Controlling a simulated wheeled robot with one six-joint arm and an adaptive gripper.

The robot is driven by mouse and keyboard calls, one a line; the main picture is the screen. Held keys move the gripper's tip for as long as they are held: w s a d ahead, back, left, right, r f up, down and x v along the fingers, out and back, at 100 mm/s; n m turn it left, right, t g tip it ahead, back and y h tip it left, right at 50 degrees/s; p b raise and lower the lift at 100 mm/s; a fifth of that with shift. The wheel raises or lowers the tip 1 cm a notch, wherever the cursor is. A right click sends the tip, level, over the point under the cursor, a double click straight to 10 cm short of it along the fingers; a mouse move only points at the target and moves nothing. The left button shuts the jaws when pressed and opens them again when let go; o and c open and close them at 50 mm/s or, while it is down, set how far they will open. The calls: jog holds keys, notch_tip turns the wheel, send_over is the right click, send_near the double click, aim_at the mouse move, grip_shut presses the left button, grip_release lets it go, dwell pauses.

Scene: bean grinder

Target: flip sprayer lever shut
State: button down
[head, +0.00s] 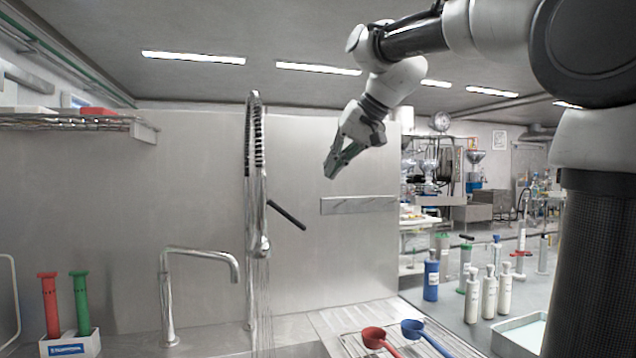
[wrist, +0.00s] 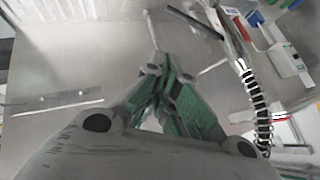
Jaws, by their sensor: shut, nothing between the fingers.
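The pre-rinse sprayer (head: 260,246) hangs at the end of a coiled spring hose (head: 254,140) over the sink, with thin water streams falling below it. Its black lever (head: 287,214) sticks out to the right, sloping down away from the sprayer. My gripper (head: 331,171) is up and to the right of the lever, pointing down-left, apart from it and empty. In the wrist view my shut fingers (wrist: 160,62) show in the middle. The black lever (wrist: 195,23) is at the top there, and the coiled hose (wrist: 258,100) is at the right.
A bent metal faucet (head: 200,252) stands left of the sprayer. A white box (head: 70,346) with red and green tools is at lower left. Red (head: 376,338) and blue (head: 415,330) scoops lie on the rack at lower right. Bottles stand beyond. Air around my gripper is clear.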

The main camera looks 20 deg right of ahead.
jog(key=shift+d+v, duration=0.15)
jog(key=shift+v, duration=0.65)
jog(key=shift+d+v, duration=0.15)
jog(key=shift+v, duration=0.65)
jog(key=shift+f, duration=0.15)
